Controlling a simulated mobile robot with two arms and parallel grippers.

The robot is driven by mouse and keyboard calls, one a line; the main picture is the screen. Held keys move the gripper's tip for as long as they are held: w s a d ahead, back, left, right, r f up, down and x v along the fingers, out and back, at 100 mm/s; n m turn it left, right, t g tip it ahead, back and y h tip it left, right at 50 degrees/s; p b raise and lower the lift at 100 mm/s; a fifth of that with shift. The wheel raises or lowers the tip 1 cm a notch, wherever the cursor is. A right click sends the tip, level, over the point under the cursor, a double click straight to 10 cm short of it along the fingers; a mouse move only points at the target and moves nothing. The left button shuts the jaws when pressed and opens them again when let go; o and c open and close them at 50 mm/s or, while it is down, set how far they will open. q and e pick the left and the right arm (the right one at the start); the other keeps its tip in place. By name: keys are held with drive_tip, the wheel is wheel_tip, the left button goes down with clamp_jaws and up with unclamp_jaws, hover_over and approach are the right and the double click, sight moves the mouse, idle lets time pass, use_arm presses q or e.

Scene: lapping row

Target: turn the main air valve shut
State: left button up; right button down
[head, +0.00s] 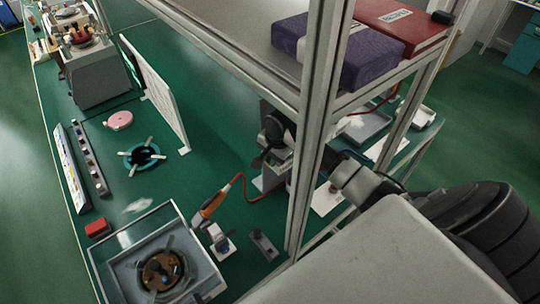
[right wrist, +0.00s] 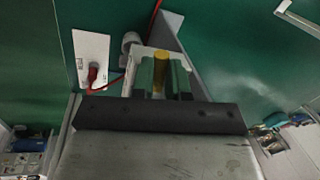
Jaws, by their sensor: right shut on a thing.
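The main air valve shows in the right wrist view as a yellow handle (right wrist: 160,70) on a pale grey block (right wrist: 138,58). In the head view my right gripper (head: 264,157) is a dark shape behind the frame post, over a pale bracket on the green bench. The valve handle cannot be made out there, and the post and gripper cover part of that spot. My left gripper is not in view.
An aluminium frame post (head: 317,120) stands in front of my right arm. Its shelf carries a purple box (head: 350,58) and a red binder (head: 405,25). A red hose (head: 243,183) runs to an orange-handled tool (head: 212,206). A white plate with a red knob (right wrist: 93,72) lies beside the valve.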

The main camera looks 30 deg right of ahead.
drive_tip(key=n, duration=0.2)
drive_tip(key=s+d+n, duration=0.1)
drive_tip(key=n, duration=0.2)
drive_tip(key=s+n+y, duration=0.1)
drive_tip(key=n, duration=0.1)
drive_tip(key=shift+d+g, duration=0.4)
drive_tip(key=n, duration=0.2)
drive_tip(key=d+n, duration=0.1)
drive_tip(key=n, duration=0.1)
drive_tip(key=shift+s+d+g, duration=0.1)
drive_tip(key=shift+s+g, duration=0.05)
drive_tip(key=shift+g, duration=0.15)
drive_tip(key=shift+d+n+g+y, duration=0.2)
drive_tip(key=shift+d+n, duration=0.2)
drive_tip(key=shift+n, duration=0.65)
drive_tip(key=shift+d+n+g+y, duration=0.1)
drive_tip(key=shift+d+n+g, duration=0.2)
drive_tip(key=shift+n, duration=0.75)
drive_tip(key=shift+r, duration=0.1)
drive_tip(key=c, duration=1.1)
unclamp_jaws()
drive_tip(key=shift+d+r+b, duration=0.35)
drive_tip(key=shift+r+b, duration=0.15)
drive_tip(key=shift+r, duration=1.25)
drive_tip(key=shift+d+r+b, duration=0.4)
drive_tip(key=shift+r+b, duration=0.15)
drive_tip(key=shift+r, duration=1.2)
drive_tip(key=shift+d+r+b, duration=0.35)
drive_tip(key=shift+r+b, duration=0.15)
drive_tip(key=shift+r, duration=1.25)
